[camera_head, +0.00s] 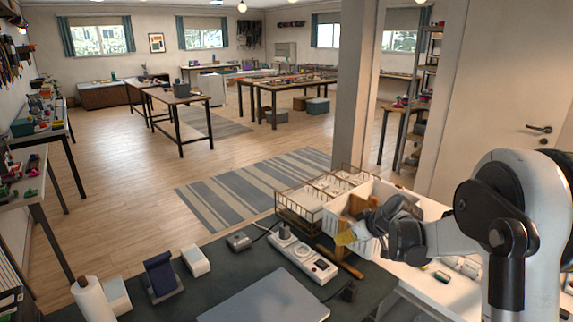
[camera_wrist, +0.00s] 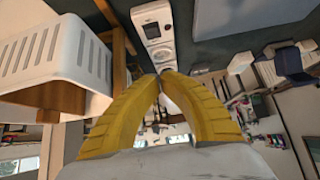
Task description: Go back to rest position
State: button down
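My gripper (camera_head: 345,238) is held out at the end of my arm, above the right part of the dark table, beside a white bin (camera_head: 333,222). In the wrist view its two yellow ribbed fingers (camera_wrist: 160,76) come together at the tips, with nothing visible between them. The white slotted bin (camera_wrist: 62,58) stands close on the left in that view. A white power strip (camera_wrist: 154,25) shows beyond the fingertips. No braided cord can be made out in either view.
The dark table holds the power strip (camera_head: 300,257), a grey flat panel (camera_head: 265,298), a dark blue stand (camera_head: 161,276), a white box (camera_head: 196,261) and a paper roll (camera_head: 92,300). A pillar (camera_head: 354,85) rises beyond.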

jog(key=s+a+r+m+h, duration=0.2)
jog(key=s+r, duration=0.4)
jog(key=s, duration=0.7)
jog(key=s+a+r+m+h, duration=0.1)
jog(key=s+a+r+m, duration=0.15)
jog(key=s+r, duration=0.65)
jog(key=s+d+f+m+h, duration=0.1)
jog(key=s+f, duration=0.1)
jog(key=s, duration=0.4)
jog(key=s+d+f+m, duration=0.1)
jog(key=s+f, duration=0.2)
jog(key=s, duration=0.4)
jog(key=shift+s+h, duration=0.15)
jog(key=shift+h, duration=0.25)
